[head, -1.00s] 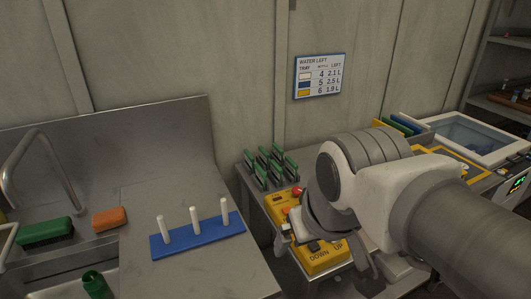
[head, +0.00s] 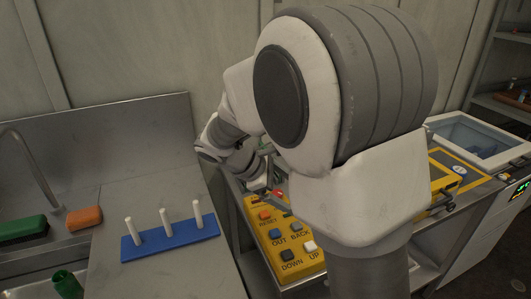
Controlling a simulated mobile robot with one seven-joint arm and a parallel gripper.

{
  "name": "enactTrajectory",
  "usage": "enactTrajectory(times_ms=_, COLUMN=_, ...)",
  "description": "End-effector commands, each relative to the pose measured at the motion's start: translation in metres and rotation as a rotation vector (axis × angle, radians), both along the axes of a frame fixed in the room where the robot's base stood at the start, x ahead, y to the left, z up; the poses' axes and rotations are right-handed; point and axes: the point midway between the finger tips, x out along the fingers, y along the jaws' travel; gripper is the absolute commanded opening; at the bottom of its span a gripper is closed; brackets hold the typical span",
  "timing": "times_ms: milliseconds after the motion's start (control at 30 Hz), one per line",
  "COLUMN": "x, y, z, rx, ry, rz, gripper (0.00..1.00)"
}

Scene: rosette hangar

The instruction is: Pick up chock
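I cannot pick out a chock with certainty in the head view. My arm fills the middle and right of the picture and hides much of the bench. My gripper (head: 258,170) is small and partly hidden behind my own arm links, low over the back left of the bench, behind the yellow button box (head: 270,234). Its fingers are too unclear to tell whether they are open or shut, or whether they hold anything. The place where several green clip-like pieces stood in a row is now covered by my arm.
A blue board (head: 170,238) with three white pegs lies on the steel counter at left. An orange block (head: 84,218) and a green brush (head: 23,230) lie by the sink. A green cup (head: 67,284) stands lower left. A clear-lidded white bin (head: 478,137) is at right.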

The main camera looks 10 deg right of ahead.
Motion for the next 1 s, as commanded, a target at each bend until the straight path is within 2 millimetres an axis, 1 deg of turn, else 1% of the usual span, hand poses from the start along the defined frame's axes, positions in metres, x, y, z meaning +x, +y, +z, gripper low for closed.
enactTrajectory(times_ms=33, x=0.011, y=0.005, z=-0.011, rx=-0.052, ry=0.038, rz=0.050, gripper=0.95)
enactTrajectory(times_ms=200, x=0.048, y=0.021, z=-0.039, rx=-0.231, ry=0.153, rz=0.215, gripper=0.95)
enactTrajectory(times_ms=300, x=0.066, y=0.032, z=-0.055, rx=-0.328, ry=0.211, rz=0.303, gripper=0.95)
enactTrajectory(times_ms=400, x=0.081, y=0.042, z=-0.069, rx=-0.410, ry=0.258, rz=0.375, gripper=0.95)
enactTrajectory(times_ms=500, x=0.090, y=0.050, z=-0.079, rx=-0.471, ry=0.291, rz=0.426, gripper=0.95)
enactTrajectory(times_ms=633, x=0.097, y=0.055, z=-0.086, rx=-0.514, ry=0.313, rz=0.462, gripper=0.95)
enactTrajectory(times_ms=767, x=0.102, y=0.046, z=-0.092, rx=-0.526, ry=0.320, rz=0.470, gripper=0.95)
enactTrajectory(times_ms=1000, x=0.117, y=0.001, z=-0.112, rx=-0.523, ry=0.321, rz=0.467, gripper=0.95)
